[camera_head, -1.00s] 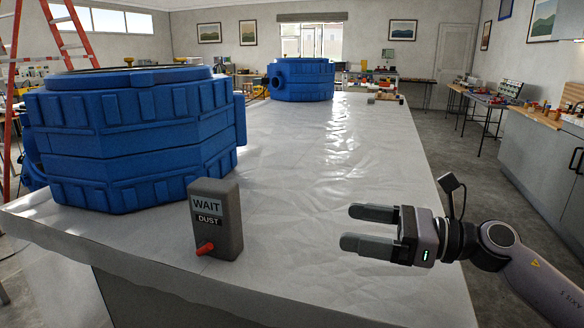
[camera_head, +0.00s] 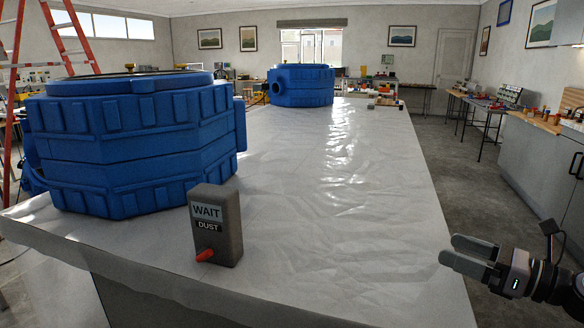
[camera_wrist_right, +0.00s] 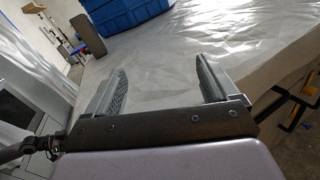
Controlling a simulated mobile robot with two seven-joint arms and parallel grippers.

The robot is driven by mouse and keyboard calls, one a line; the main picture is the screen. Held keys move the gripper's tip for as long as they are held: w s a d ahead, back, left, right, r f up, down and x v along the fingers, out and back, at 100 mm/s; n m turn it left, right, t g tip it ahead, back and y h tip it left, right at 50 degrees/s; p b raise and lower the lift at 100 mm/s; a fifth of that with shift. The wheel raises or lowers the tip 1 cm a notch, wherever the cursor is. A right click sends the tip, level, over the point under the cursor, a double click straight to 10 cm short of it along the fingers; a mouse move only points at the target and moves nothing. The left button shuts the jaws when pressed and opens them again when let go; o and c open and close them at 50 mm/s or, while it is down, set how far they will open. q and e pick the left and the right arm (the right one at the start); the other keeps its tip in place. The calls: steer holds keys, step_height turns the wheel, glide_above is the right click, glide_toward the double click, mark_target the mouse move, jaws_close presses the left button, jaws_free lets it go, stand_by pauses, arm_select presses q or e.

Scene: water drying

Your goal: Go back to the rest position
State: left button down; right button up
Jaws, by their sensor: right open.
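My right gripper (camera_head: 456,254) is open and empty at the lower right, by the right edge of the covered table (camera_head: 330,250). In the right wrist view its two fingers (camera_wrist_right: 160,85) stand apart with only the white table cover between them. A grey box (camera_head: 216,225) marked WAIT and DUST, with a red lever or switch (camera_head: 204,255), stands upright near the table's front, well left of the gripper. My left gripper is not in view.
A large blue ribbed tank (camera_head: 135,145) stands at the table's left, and another blue tank (camera_head: 301,85) at its far end. The table's middle and right are clear. A side bench with grey cabinets (camera_head: 545,165) lies to the right across an aisle.

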steer(key=w+d+r+m+t+h, duration=0.2)
steer(key=d+m+t+h, duration=0.75)
steer(key=d+m, duration=0.9)
steer(key=d+f+m+g+h, duration=0.55)
steer(key=d+m+h, duration=0.4)
steer(key=m, duration=0.95)
steer(key=s+a+f+g+y, duration=0.25)
steer(key=s+a+f, duration=0.45)
steer(key=a+f, duration=0.5)
steer(key=s+a+f+g+y, duration=0.1)
steer(key=s+a+f+y, duration=0.2)
steer(key=s+a+f, duration=0.65)
steer(key=s+a+f+m+g+y, duration=0.1)
steer(key=s+a+f, duration=0.15)
steer(key=a, duration=0.25)
steer(key=s+a+f+m+y, duration=0.1)
steer(key=s+a+f, duration=0.1)
steer(key=s+a, duration=0.3)
steer(key=s+a+f+m+g, duration=0.1)
steer(key=s+a+f+m, duration=0.1)
steer(key=a, duration=0.4)
step_height(320, 180, up, 6)
steer(key=s+p, duration=0.1)
steer(key=p, duration=0.6)
steer(key=shift+s+a, duration=0.35)
steer(key=shift+a, duration=0.1)
